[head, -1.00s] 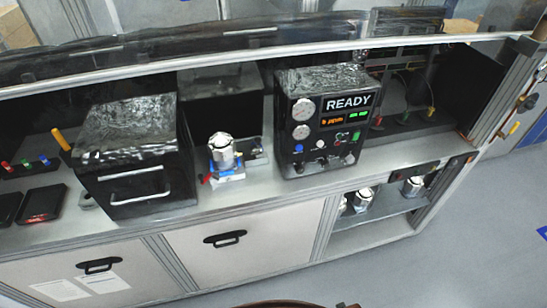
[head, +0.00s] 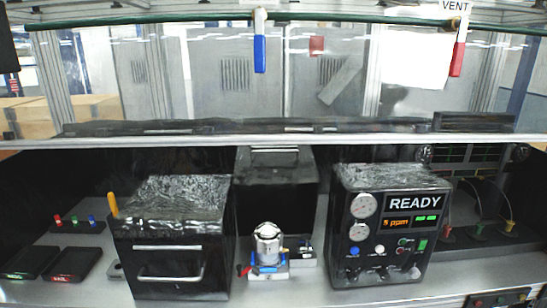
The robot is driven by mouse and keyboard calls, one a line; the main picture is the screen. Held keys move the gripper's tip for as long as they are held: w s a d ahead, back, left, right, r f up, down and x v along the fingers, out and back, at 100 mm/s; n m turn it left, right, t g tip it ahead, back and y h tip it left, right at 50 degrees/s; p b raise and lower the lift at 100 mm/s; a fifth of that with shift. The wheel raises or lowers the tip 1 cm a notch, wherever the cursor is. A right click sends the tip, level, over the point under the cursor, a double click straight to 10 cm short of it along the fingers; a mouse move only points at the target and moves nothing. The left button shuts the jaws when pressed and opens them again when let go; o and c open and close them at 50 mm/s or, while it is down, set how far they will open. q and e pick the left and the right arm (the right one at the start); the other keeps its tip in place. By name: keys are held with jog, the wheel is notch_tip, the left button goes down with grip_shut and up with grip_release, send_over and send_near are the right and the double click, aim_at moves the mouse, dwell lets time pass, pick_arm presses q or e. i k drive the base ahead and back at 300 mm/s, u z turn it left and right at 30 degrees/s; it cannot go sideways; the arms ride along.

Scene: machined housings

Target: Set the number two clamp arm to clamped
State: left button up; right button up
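A silver machined housing (head: 268,240) stands upright on a small white and blue fixture (head: 268,272) in the middle of the bench. A small red part (head: 242,270) sticks out at the fixture's left side, with a blue part beside it. Any clamp arms on the fixture are too small to tell apart. I cannot read a number two or see whether an arm is clamped. Neither of my grippers is in view.
A black box with a handle (head: 168,250) stands left of the fixture. A black instrument reading READY (head: 385,230) stands right. A frame edge (head: 280,140) crosses above the bench. Blue (head: 260,53) and red (head: 457,58) handles hang overhead.

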aim_at(248, 269)
jog(key=z, duration=2.2)
jog(key=i, duration=0.7)
jog(key=u, duration=1.8)
